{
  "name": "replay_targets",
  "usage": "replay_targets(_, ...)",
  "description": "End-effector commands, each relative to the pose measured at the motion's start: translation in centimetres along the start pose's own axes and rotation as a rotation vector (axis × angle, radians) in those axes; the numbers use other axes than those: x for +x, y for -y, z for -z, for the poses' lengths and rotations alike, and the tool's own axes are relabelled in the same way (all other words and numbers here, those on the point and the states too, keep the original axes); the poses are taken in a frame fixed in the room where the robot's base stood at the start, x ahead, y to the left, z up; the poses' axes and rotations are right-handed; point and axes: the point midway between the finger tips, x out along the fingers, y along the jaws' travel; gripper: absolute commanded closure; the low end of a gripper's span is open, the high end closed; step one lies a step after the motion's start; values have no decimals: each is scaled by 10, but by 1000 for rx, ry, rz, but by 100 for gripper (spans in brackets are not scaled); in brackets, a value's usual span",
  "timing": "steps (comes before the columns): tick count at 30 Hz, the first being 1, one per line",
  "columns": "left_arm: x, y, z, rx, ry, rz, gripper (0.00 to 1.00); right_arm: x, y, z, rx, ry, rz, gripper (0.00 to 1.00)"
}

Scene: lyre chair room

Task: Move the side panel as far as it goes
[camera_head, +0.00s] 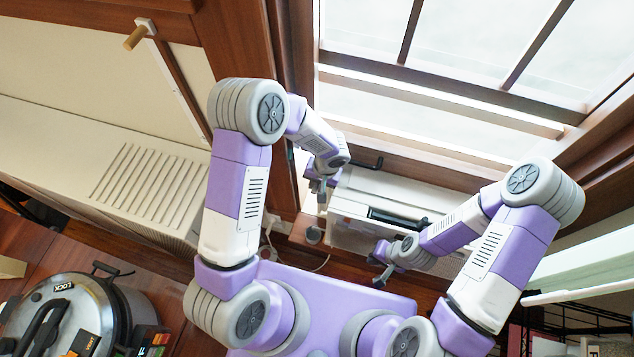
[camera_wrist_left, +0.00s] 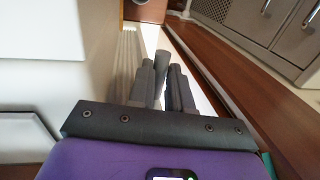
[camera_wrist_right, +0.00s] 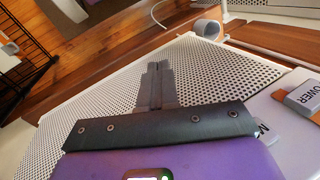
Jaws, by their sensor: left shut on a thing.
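My left gripper (camera_head: 322,198) is shut on a dark grey rounded handle (camera_wrist_left: 162,64), which stands between its two fingers in the left wrist view. I cannot tell for sure which panel this handle belongs to; a pale narrow strip lies beyond it. My left arm reaches to the corner below the window, beside a white box (camera_head: 352,232). My right gripper (camera_head: 381,279) is in front of the white box. In the right wrist view its fingers (camera_wrist_right: 157,82) are together with nothing seen between them, over a white perforated surface (camera_wrist_right: 105,85).
A wood-framed window (camera_head: 450,90) fills the upper right. A wooden peg (camera_head: 135,38) sticks out at the upper left, above a slatted white unit (camera_head: 150,185). A round metal cooker (camera_head: 75,310) stands at the lower left. A black wire rack (camera_wrist_right: 22,65) is at the right wrist view's left.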

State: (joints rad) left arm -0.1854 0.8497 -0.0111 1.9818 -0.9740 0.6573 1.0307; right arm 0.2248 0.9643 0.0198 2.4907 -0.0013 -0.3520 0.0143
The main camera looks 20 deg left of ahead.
Motion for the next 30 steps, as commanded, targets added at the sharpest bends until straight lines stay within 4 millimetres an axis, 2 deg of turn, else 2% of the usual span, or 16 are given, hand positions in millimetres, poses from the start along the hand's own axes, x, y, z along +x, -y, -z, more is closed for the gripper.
replay_targets(8, 0, 2, 0, -1, 0, 0, 100, 1, 0, 0, 0, 0, 0, 100)
replay_targets(30, 6, 31, 0, -3, 1, 1, 100, 8, -3, 0, 0, 0, 0, 100)
